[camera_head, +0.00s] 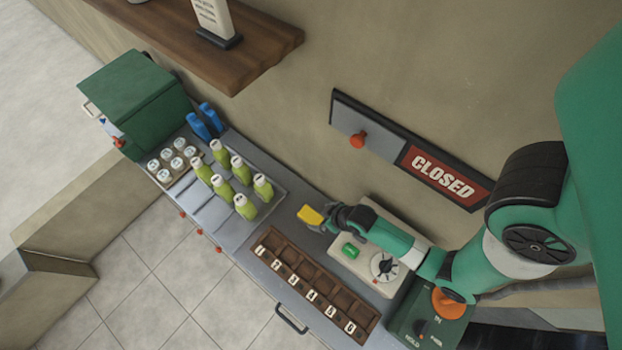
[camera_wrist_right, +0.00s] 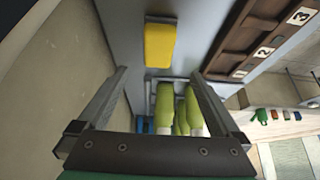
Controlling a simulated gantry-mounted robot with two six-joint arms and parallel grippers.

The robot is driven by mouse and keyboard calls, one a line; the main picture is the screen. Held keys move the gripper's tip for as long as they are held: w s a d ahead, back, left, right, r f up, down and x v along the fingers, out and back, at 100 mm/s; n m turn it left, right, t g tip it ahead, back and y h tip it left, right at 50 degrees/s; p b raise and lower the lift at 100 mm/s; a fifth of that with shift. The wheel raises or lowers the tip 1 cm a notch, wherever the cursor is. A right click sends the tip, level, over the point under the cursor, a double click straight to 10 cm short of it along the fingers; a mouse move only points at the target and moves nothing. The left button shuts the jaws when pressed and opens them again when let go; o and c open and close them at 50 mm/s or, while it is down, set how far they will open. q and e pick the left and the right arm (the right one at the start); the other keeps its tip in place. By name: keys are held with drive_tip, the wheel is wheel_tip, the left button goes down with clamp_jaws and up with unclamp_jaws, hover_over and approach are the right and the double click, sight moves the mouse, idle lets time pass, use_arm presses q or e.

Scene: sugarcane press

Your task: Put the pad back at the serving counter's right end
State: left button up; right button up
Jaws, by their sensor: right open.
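A small yellow pad (camera_head: 310,215) lies on the grey counter (camera_head: 225,238), behind the numbered brown rack. It also shows in the right wrist view (camera_wrist_right: 160,46), just beyond my fingertips and roughly centred between them. My right gripper (camera_head: 326,216) is low over the counter at the pad's right side in the head view. In the right wrist view its two fingers (camera_wrist_right: 160,75) are spread wide with nothing between them. My left gripper is in neither view.
A brown numbered rack (camera_head: 315,284) lies in front of the pad. Green bottles (camera_head: 240,170) stand on a tray to the left. A pale box with a dial (camera_head: 367,250) sits under my right arm. A wooden shelf (camera_head: 205,32) and a CLOSED sign (camera_head: 443,178) are on the wall.

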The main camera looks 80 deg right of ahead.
sight(311, 216)
drive_tip(key=b+x, duration=0.1)
drive_tip(key=x, duration=0.4)
drive_tip(key=shift+s+d+f+b, duration=0.1)
drive_tip(key=shift+d+b, duration=0.05)
drive_tip(key=shift+b, duration=0.15)
drive_tip(key=shift+w+f, duration=0.25)
drive_tip(key=shift+f, duration=0.05)
drive_tip(key=b+x, duration=0.2)
drive_tip(key=x, duration=0.2)
drive_tip(key=shift+s+f, duration=0.1)
drive_tip(key=shift+f, duration=0.25)
drive_tip(key=shift+w+d+f, duration=0.15)
drive_tip(key=shift+w+f, duration=0.05)
drive_tip(key=shift+f, duration=0.05)
drive_tip(key=shift+c, duration=0.3)
drive_tip(key=c, duration=1.4)
wheel_tip(311, 216, up, 10)
drive_tip(key=p, duration=0.3)
drive_tip(key=shift+p, duration=0.4)
drive_tip(key=shift+c, duration=0.2)
